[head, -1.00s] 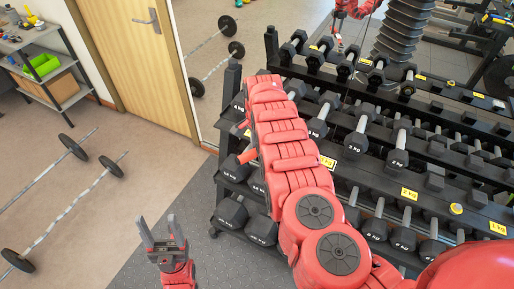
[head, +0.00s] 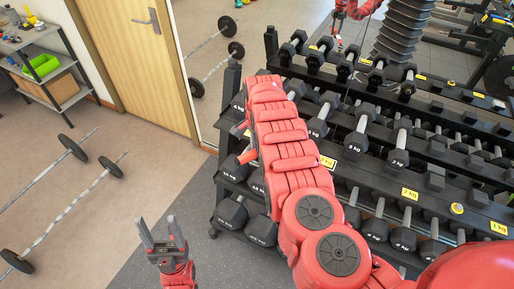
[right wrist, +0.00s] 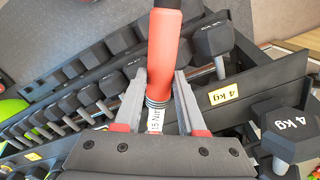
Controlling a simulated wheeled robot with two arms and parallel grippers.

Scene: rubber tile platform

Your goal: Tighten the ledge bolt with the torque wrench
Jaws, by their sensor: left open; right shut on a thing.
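The torque wrench (right wrist: 163,60) shows in the right wrist view as an orange-red handle with a black end at the top. A white label reading about 15 Nm sits below its ringed collar. My right gripper (right wrist: 160,75) is shut on the wrench, one finger on each side. In the head view my right arm hides this gripper and most of the wrench; a small orange-red piece (head: 247,156) beside the arm may be its handle. My left gripper (head: 157,220) is open and empty, above the floor at bottom centre-left. I cannot make out the ledge bolt in either view.
A dumbbell rack (head: 420,187) with several dumbbells and yellow weight tags lies under and right of my right arm. Barbells (head: 66,210) lie on the floor at left. A grey shelf cart (head: 45,90) stands far left, near a wooden door (head: 135,60). The floor around my left gripper is clear.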

